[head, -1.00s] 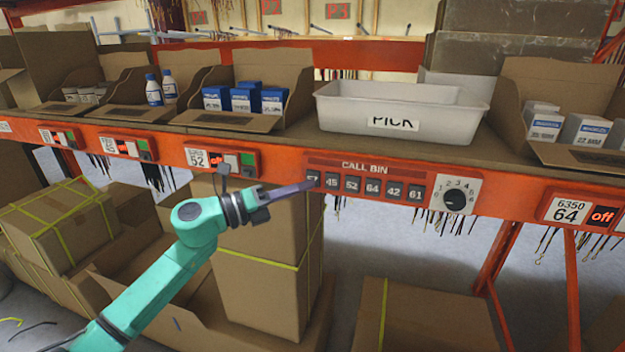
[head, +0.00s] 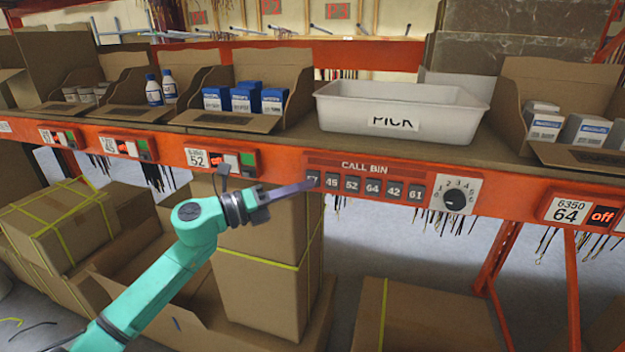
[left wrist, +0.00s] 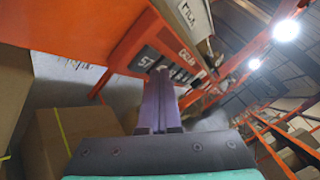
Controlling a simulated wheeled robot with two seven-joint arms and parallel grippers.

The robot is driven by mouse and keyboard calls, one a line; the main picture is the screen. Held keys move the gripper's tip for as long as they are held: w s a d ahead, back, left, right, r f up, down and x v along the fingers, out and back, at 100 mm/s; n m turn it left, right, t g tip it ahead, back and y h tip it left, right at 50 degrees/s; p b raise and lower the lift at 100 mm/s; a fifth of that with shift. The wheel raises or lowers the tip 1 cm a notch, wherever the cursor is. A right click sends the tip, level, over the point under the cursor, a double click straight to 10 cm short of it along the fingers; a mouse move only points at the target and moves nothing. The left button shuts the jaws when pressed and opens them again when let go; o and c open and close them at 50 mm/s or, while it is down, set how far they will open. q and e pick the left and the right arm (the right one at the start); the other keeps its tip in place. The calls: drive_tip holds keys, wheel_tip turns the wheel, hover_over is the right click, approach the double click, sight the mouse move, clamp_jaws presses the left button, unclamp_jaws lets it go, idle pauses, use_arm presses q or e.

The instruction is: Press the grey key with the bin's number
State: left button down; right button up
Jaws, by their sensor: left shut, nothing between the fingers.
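The orange call panel headed "CALL BIN" (head: 364,166) is on the shelf's front beam. Its row of dark grey keys reads 57 (head: 313,176), 45 (head: 331,183), 52 (head: 351,185), 64 (head: 372,188), 42 (head: 394,191) and 61 (head: 416,193). My left gripper (head: 316,184) is shut and empty, its tips at the lower part of the leftmost key, 57, partly covering it. I cannot tell whether they touch it. My right gripper is not in view.
A dial (head: 455,196) numbered 1 to 6 sits right of the keys. The white PICK tote (head: 400,110) stands on the shelf above. Cardboard boxes (head: 262,270) stand below.

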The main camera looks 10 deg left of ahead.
use_arm(q)
drive_tip(key=shift+w, duration=0.45)
drive_tip(key=shift+w, duration=0.4)
idle(0.6)
drive_tip(key=shift+s+b, duration=0.35)
drive_tip(key=shift+s, duration=0.5)
